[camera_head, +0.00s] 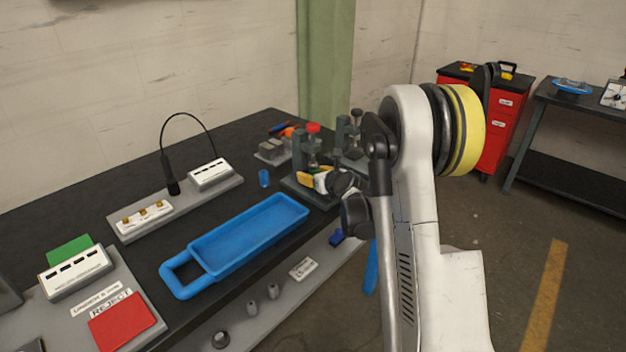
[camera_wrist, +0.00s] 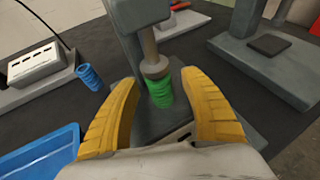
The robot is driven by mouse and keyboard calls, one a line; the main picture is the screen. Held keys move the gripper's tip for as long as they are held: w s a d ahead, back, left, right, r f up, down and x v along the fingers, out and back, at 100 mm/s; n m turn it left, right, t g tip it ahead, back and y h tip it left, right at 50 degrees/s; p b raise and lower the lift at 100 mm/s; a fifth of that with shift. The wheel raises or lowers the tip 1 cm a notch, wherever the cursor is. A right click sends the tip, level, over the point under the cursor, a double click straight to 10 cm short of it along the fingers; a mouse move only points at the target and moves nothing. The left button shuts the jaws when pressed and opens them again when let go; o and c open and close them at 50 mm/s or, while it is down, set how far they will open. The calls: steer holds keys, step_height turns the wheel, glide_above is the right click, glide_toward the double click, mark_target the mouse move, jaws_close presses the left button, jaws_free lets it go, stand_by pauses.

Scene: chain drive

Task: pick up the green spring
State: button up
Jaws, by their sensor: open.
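The green spring (camera_wrist: 160,93) stands upright on the grey base of a small press, directly under the press's round ram, in the wrist view. The ram's lower end is at or just above its top; I cannot tell whether they touch. My gripper (camera_wrist: 166,108) is open, with its yellow fingers spread to the left and right of the spring. I see no contact between fingers and spring. In the head view my gripper (camera_head: 315,181) is at the press, and the spring is hidden there.
A blue spring (camera_wrist: 89,77) stands on the dark bench left of the press. The blue tray (camera_head: 246,238) lies along the bench's front edge. A second press (camera_head: 352,140) stands to the right. The press column (camera_wrist: 128,50) rises close beyond the fingers.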

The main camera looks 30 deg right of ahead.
jaws_close()
steer(key=shift+r, duration=0.15)
